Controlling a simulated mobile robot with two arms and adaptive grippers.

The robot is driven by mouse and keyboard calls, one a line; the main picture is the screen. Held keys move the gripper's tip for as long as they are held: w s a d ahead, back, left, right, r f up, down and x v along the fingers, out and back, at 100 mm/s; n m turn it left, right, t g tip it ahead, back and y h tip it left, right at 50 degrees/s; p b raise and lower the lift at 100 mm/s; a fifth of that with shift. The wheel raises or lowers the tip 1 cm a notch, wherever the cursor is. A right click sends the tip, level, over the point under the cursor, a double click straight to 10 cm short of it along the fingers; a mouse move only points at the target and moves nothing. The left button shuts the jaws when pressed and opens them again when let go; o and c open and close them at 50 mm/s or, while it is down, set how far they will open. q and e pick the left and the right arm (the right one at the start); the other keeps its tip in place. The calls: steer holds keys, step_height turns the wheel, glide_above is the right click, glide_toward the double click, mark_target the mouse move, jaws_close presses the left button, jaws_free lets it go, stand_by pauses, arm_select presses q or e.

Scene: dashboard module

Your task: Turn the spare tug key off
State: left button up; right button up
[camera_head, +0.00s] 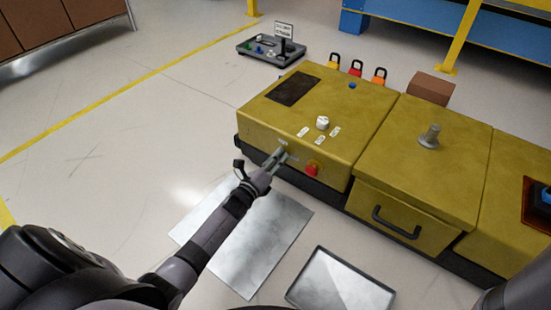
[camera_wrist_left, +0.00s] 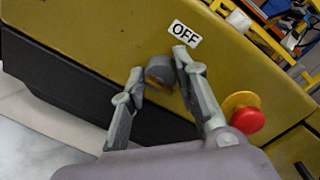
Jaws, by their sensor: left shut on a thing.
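The yellow dashboard module (camera_head: 350,110) stands on the floor ahead, with its front face towards me. My left gripper (camera_head: 275,158) is at the left part of that front face. In the left wrist view, a short grey round key (camera_wrist_left: 159,70) sits on the face below an OFF label (camera_wrist_left: 186,33), between the two fingertips. My left gripper (camera_wrist_left: 162,66) is shut on it. The fingers hide part of the key, and its turned position is hard to read. My right gripper is not in view.
A red button (camera_head: 312,168) on a yellow collar sits right of the key; it also shows in the left wrist view (camera_wrist_left: 248,121). A white knob (camera_head: 322,122) is on top. A black drawer handle (camera_head: 397,223) juts out to the right. Metal sheets (camera_head: 245,240) lie on the floor.

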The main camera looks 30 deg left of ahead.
arm_select(q)
jaws_close()
